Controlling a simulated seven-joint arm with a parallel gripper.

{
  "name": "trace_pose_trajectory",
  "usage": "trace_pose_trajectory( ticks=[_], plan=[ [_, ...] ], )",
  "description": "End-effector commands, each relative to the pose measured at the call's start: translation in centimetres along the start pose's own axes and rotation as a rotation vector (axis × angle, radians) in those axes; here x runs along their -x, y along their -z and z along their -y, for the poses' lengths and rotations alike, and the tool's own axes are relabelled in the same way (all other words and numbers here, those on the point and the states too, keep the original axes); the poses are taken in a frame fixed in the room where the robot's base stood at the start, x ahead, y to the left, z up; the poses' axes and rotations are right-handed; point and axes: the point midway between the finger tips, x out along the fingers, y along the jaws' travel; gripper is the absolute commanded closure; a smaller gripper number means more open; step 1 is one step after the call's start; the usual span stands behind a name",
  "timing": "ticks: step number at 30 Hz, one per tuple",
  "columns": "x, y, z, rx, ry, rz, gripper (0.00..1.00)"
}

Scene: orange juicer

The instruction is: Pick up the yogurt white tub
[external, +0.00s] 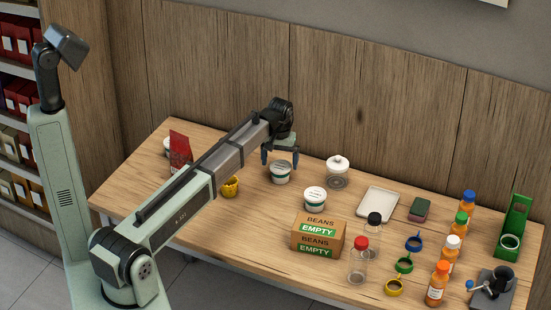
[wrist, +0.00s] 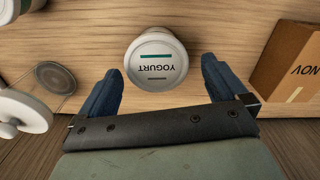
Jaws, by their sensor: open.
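The white yogurt tub (wrist: 157,62) stands upright on the table, its lid reading YOGURT upside down in the wrist view. In the external view, a white tub (external: 281,174) with a dark green band stands directly under my gripper (external: 281,160). My gripper is open and points down, and it also shows in the wrist view (wrist: 161,68). The fingers appear on either side of the tub's near part, with visible gaps. I cannot tell exactly how far the fingertips reach down beside it.
A similar white tub (external: 315,200) and a white-lidded glass jar (external: 337,175) stand to the right. A brown box (wrist: 288,70) is at the wrist view's right. The beans box (external: 318,238) is nearer the front.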

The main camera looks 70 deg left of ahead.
Motion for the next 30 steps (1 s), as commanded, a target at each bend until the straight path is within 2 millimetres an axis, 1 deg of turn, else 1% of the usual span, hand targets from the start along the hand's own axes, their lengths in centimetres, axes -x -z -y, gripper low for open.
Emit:
trace_pose_trajectory(
  ticks=[6, 10, 12, 18, 20, 30],
  plan=[
    [-2.7, -0.2, -0.3, 0.000, 0.001, 0.002, 0.01],
    [-4.1, -0.1, -0.3, 0.000, 0.000, 0.000, 0.01],
    [-4.4, -0.1, -0.3, 0.000, 0.000, -0.001, 0.01],
    [-4.5, -0.1, -0.3, -0.001, 0.000, -0.001, 0.01],
    [-4.4, -0.1, -0.3, -0.001, 0.000, -0.001, 0.06],
    [-4.4, -0.1, -0.3, 0.000, 0.000, -0.001, 0.38]
  ],
)
